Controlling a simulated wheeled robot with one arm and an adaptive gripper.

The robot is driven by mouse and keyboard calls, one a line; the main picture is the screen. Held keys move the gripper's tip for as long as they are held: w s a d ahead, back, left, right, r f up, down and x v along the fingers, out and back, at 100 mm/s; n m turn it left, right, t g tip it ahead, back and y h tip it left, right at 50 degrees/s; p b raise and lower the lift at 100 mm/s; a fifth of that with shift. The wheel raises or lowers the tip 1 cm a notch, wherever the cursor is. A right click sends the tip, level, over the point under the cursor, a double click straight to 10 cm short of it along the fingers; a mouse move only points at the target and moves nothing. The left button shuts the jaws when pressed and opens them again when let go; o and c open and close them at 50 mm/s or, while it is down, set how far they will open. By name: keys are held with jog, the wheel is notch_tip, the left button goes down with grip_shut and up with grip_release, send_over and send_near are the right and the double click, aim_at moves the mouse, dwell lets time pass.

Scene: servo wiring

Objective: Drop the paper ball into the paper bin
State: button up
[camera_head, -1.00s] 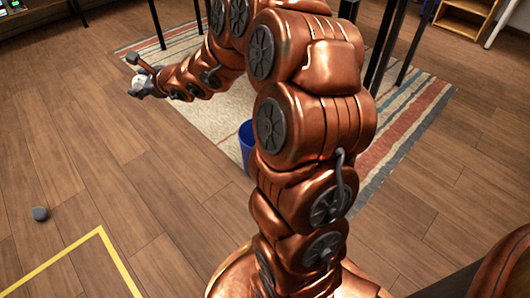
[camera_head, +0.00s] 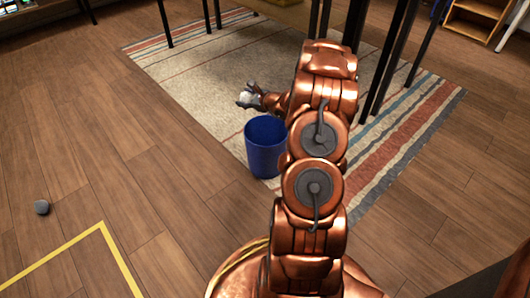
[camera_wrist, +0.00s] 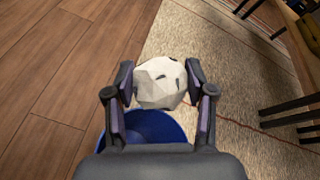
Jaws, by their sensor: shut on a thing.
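The white crumpled paper ball (camera_wrist: 160,84) is held between the two fingers of my gripper (camera_wrist: 161,86) in the wrist view. In the head view the ball (camera_head: 247,99) and my gripper (camera_head: 250,94) appear small, just above and left of the blue bin's rim in the picture. The blue paper bin (camera_head: 264,150) stands upright at the rug's edge, open at the top. In the wrist view the bin (camera_wrist: 160,127) shows below the ball, partly hidden by my gripper. The bin's inside bottom is hidden.
A striped rug (camera_head: 200,68) lies under dark table legs (camera_head: 385,60) behind the bin. A small grey object (camera_head: 41,207) lies on the wooden floor at left, near a yellow floor line (camera_head: 62,254). The floor left of the bin is clear.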

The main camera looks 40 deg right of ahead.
jog(key=s+d+f+b, duration=0.1)
jog(key=s+d+f, duration=0.2)
jog(key=f, duration=0.4)
jog(key=s+d+f+b, duration=0.2)
jog(key=s+d+f, duration=0.1)
jog(key=f, duration=0.5)
jog(key=shift+d+f+h, duration=0.15)
jog(key=shift+d+h, duration=0.15)
jog(key=shift+d, duration=0.2)
jog(key=shift+s, duration=0.1)
jog(key=o, duration=0.8)
jog(key=shift+o, duration=0.2)
jog(key=v, duration=1.2)
